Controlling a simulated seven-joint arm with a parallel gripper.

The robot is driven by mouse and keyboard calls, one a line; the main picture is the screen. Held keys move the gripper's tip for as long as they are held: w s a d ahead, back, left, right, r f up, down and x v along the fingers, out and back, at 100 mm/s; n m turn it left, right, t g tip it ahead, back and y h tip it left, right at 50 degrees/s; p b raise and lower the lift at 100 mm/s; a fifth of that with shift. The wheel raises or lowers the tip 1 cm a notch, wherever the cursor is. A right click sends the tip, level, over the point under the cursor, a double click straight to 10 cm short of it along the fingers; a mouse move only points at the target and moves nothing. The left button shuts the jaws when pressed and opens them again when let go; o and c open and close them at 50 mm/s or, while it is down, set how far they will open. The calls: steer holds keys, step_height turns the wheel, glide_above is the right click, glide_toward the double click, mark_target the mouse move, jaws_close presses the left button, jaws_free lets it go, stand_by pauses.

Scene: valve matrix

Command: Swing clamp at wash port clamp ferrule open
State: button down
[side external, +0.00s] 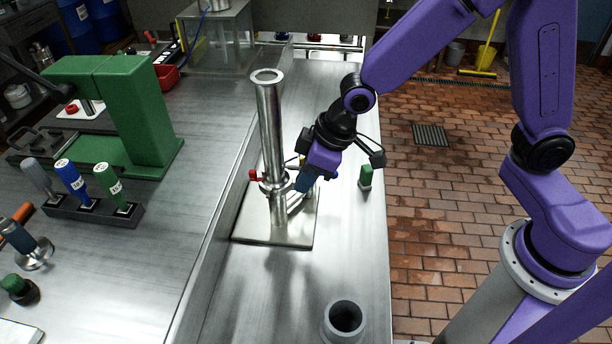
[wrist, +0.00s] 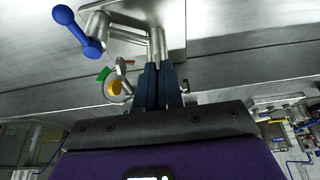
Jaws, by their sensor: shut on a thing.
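A tall steel pipe (side external: 270,125) stands upright on a square steel base plate (side external: 262,228), with a clamp ring (side external: 270,184) around its lower part. A short steel branch (side external: 296,201) comes off its right side. My gripper (side external: 305,184) is at this branch, pointing down and left. In the wrist view my gripper's dark blue fingers (wrist: 160,84) are shut on a narrow steel piece (wrist: 157,45), seemingly part of the clamp at the port. Left of the fingers are a small steel fitting (wrist: 121,66), a yellow ring (wrist: 115,87) and a green tab (wrist: 103,74). The ferrule faces are hidden.
A blue double-knobbed handle (wrist: 80,30) lies close left in the wrist view. A red knob (side external: 253,175) sticks out left of the pipe. A green-topped piece (side external: 366,175) and a grey cup (side external: 345,318) stand on the bench. A green press (side external: 130,110) stands at left.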

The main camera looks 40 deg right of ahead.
steer(key=shift+s+a+m, duration=0.1)
steer(key=shift+s+m, duration=0.1)
steer(key=shift+m, duration=0.1)
steer(key=shift+s+a+m+t+h, duration=0.25)
steer(key=shift+s+a+m+h, duration=0.25)
steer(key=shift+m, duration=0.75)
steer(key=shift+s+a+m+t+h, duration=0.2)
steer(key=shift+s+a+m+h, duration=0.35)
steer(key=shift+m, duration=0.75)
steer(key=shift+s+a+m+t+h, duration=0.35)
steer(key=shift+s+m, duration=0.3)
steer(key=shift+m, duration=0.6)
steer(key=c, duration=1.3)
jaws_free()
steer(key=shift+r, duration=0.1)
steer(key=v, duration=1.7)
steer(key=shift+w+a+r, duration=0.1)
steer(key=shift+a+r, duration=0.05)
steer(key=shift+r, duration=0.1)
